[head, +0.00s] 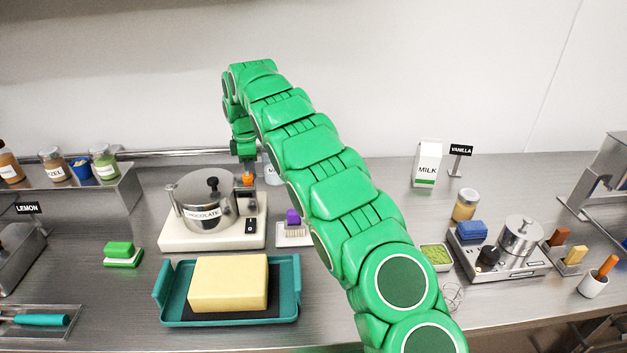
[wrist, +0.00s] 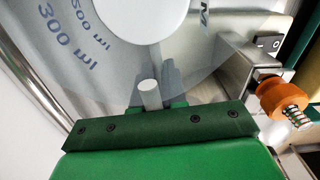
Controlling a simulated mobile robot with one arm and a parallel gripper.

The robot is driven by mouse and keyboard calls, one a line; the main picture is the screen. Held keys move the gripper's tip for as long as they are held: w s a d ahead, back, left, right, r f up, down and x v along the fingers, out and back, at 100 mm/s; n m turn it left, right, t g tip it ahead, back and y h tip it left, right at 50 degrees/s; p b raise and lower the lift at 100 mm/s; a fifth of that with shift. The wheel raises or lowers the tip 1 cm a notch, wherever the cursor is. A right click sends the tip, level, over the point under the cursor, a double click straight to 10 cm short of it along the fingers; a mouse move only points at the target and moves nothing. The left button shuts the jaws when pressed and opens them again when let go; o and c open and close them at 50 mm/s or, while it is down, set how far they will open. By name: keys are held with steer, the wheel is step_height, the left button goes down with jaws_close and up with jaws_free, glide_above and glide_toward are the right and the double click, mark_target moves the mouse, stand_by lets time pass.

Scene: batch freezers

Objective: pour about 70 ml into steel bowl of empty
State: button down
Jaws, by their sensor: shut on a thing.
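My gripper (head: 243,148) is at the far end of my green arm, low at the back of the counter behind the chocolate machine. In the wrist view its dark green jaw bar (wrist: 160,130) runs across the middle, with a short pale grey peg at it. It is shut on what seems to be a clear measuring jug (wrist: 95,65) marked 300 ml. A white round patch shows in the jug; I cannot tell whether it is liquid. A pale clear shape behind my arm may be the jug. A lidded steel vessel (head: 206,203) is labelled CHOCOLATE. No label reading empty is visible.
An orange knob (wrist: 278,97) on a steel fitting is close right of the jug. A teal tray (head: 175,308) with a yellow block is in front. A smaller lidded steel pot (head: 521,237) and a milk carton (head: 428,165) stand right. My arm hides the counter's middle.

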mark_target(266, 157)
steer(key=shift+a+f, duration=0.25)
steer(key=shift+a, duration=0.55)
steer(key=shift+a+f, duration=0.25)
steer(key=shift+a, duration=0.5)
steer(key=shift+d+r+y, duration=0.15)
steer(key=shift+d+y, duration=0.05)
steer(key=shift+y, duration=0.1)
steer(key=shift+d+r+y, duration=0.1)
steer(key=shift+d+y, duration=0.2)
steer(key=shift+y, duration=0.5)
steer(key=shift+w+d+r+g+y, duration=0.1)
steer(key=shift+d+r+g+y, duration=0.2)
steer(key=shift+d+r+y, duration=0.4)
steer(key=shift+d+y, duration=0.55)
steer(key=shift+y, duration=0.55)
steer(key=shift+w+d+r+y, duration=0.15)
steer(key=shift+d+r+y, duration=0.15)
steer(key=shift+d+y, duration=0.2)
steer(key=shift+w+d+r+y, duration=0.1)
steer(key=shift+d+r+y, duration=0.15)
steer(key=shift+d+y, duration=0.2)
steer(key=shift+d+r+g+y, duration=0.3)
steer(key=shift+r+y, duration=0.05)
steer(key=shift+y, duration=0.3)
steer(key=shift+w+d+r+g+y, duration=0.1)
steer(key=shift+d+r+g+y, duration=0.1)
steer(key=shift+d+y, duration=0.45)
steer(key=shift+w+d+r+g+y, duration=0.1)
steer(key=shift+d+r+g+y, duration=0.1)
steer(key=shift+y, duration=0.75)
